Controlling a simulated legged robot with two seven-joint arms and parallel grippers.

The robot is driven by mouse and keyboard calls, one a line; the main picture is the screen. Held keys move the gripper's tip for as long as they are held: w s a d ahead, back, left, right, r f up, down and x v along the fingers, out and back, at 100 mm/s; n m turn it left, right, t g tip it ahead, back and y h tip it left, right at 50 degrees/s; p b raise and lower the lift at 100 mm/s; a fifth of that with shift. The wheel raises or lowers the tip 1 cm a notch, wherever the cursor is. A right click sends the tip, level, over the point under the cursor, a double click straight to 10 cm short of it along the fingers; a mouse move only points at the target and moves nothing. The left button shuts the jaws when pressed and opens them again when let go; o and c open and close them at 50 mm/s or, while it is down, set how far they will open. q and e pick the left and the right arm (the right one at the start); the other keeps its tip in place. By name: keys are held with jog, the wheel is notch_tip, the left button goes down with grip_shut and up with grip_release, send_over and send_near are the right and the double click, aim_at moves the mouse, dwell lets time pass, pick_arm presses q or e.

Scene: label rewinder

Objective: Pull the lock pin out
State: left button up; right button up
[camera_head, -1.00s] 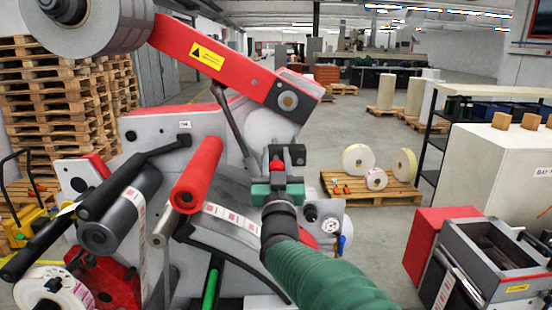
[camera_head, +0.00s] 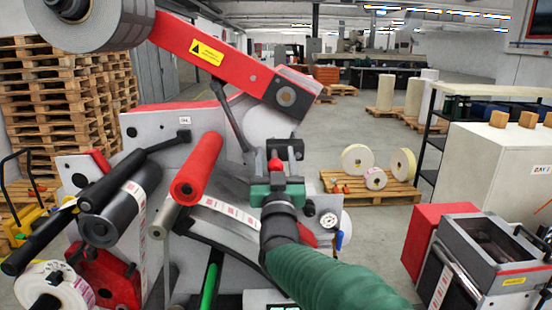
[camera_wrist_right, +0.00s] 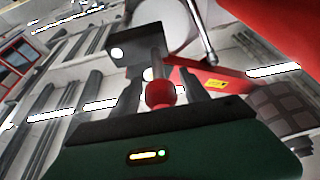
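The lock pin shows as a red ball knob (camera_wrist_right: 160,94) on a grey shaft in the right wrist view. The shaft runs up to a dark block (camera_wrist_right: 138,42). The knob is also a small red shape in the head view (camera_head: 275,164). My right gripper (camera_wrist_right: 160,82), with a green body, has one dark finger on each side of the knob. Gaps show between the fingers and the knob, so it looks open around it. In the head view the right gripper (camera_head: 278,168) is at the front of the rewinder (camera_head: 165,125). My left gripper is not in view.
A red arm (camera_head: 215,55) with a large roll (camera_head: 100,22) crosses above the gripper. Red and black rollers (camera_head: 195,170) stand to its left. A gauge (camera_head: 328,220) and blue lever are close on its right. Open floor lies beyond, before a pallet with rolls (camera_head: 395,190).

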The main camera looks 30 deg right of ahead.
jog(key=shift+a, duration=0.1)
jog(key=b+v, duration=0.2)
jog(key=v, duration=1.4)
jog(key=shift+s+a+f, duration=0.15)
jog(key=shift+a+f, duration=0.1)
jog(key=shift+f, duration=0.05)
jog(key=shift+d, duration=0.1)
